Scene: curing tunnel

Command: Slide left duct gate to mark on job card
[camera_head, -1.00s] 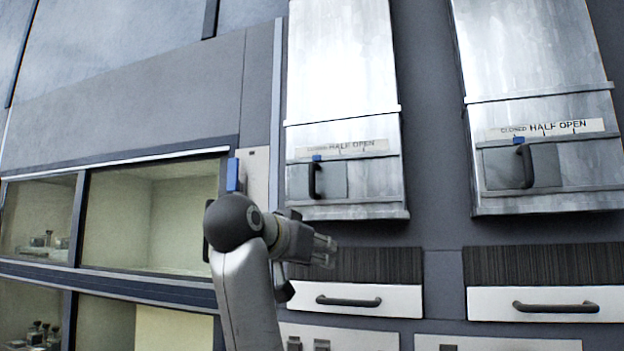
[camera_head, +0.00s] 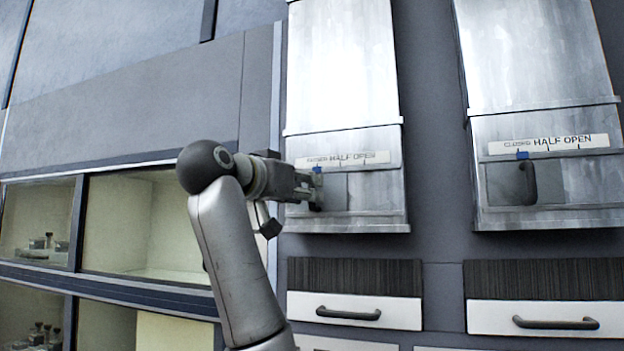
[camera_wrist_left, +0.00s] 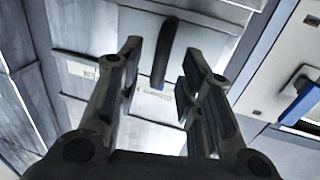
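The left duct gate (camera_head: 335,191) is a grey plate low on the left metal duct. Its blue pointer (camera_head: 317,169) stands below the left part of the scale strip (camera_head: 350,159), near its faint CLOSED end. My left gripper (camera_head: 314,190) is at the gate's black handle, hiding most of it in the head view. In the left wrist view, the gripper (camera_wrist_left: 165,72) is open, with the handle (camera_wrist_left: 166,48) between its fingers and visible gaps on both sides. I cannot make out a job card. My right gripper is not in view.
A similar right duct (camera_head: 545,170) has its own gate handle (camera_head: 528,182). Drawers with black handles (camera_head: 348,313) lie below the ducts. A glazed cabinet (camera_head: 150,222) stands at left. A blue handle (camera_wrist_left: 302,100) on a pale panel is near my left gripper.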

